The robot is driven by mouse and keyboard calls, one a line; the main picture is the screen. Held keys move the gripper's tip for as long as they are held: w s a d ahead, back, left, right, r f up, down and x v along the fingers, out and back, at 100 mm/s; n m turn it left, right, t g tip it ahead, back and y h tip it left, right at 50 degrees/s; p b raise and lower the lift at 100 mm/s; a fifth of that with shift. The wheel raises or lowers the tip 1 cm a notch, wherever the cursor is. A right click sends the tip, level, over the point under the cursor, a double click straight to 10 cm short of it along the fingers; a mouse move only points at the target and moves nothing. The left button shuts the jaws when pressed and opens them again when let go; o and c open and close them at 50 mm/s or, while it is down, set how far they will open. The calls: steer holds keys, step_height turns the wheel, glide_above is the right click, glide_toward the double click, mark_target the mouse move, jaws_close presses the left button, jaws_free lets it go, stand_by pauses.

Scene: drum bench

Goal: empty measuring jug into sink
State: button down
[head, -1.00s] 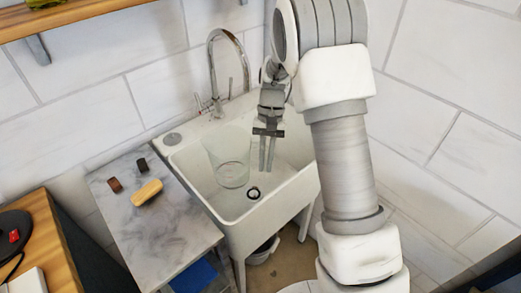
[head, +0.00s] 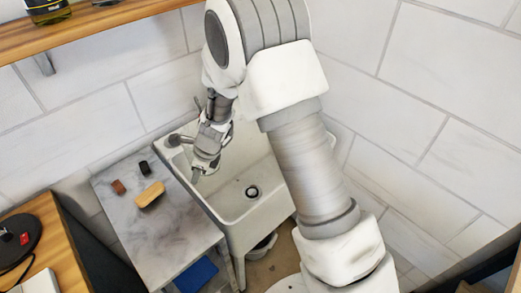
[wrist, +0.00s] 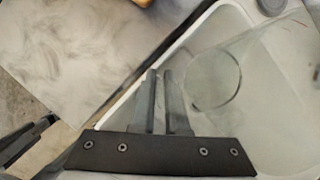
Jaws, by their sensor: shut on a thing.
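The clear measuring jug (wrist: 250,50) is at the upper right of the wrist view, over the white sink, with its round base ring visible. The sink (head: 265,200) stands below my arm in the head view, with a dark drain in its floor. My gripper (wrist: 164,100) is at the sink's left edge, its two fingers close together and shut on the jug's near wall. In the head view my gripper (head: 196,178) points down by the left rim. My arm mostly hides the jug there, so its tilt and contents cannot be told.
A grey marble side table (head: 165,220) adjoins the sink's left, holding a yellow sponge (head: 150,194) and two small dark blocks. A wooden shelf (head: 110,22) is above. Tiled walls close in the corner.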

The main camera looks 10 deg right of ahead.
mark_target(210, 175)
steer(key=m, duration=0.1)
steer(key=s+a+m+t, duration=0.1)
steer(key=m, duration=0.1)
steer(key=m+h+p, duration=0.1)
steer(key=m, duration=0.1)
steer(key=shift+s+a+f+t, duration=0.15)
steer(key=shift+s+t, duration=0.1)
steer(key=shift+t, duration=0.15)
steer(key=m, duration=0.2)
steer(key=s+m+h, duration=0.1)
steer(key=shift+s+f+m+t+p, duration=0.15)
steer(key=shift+m+t+p, duration=0.15)
steer(key=shift+m+t, duration=0.1)
steer(key=shift+d+b, duration=0.25)
steer(key=shift+b, duration=0.1)
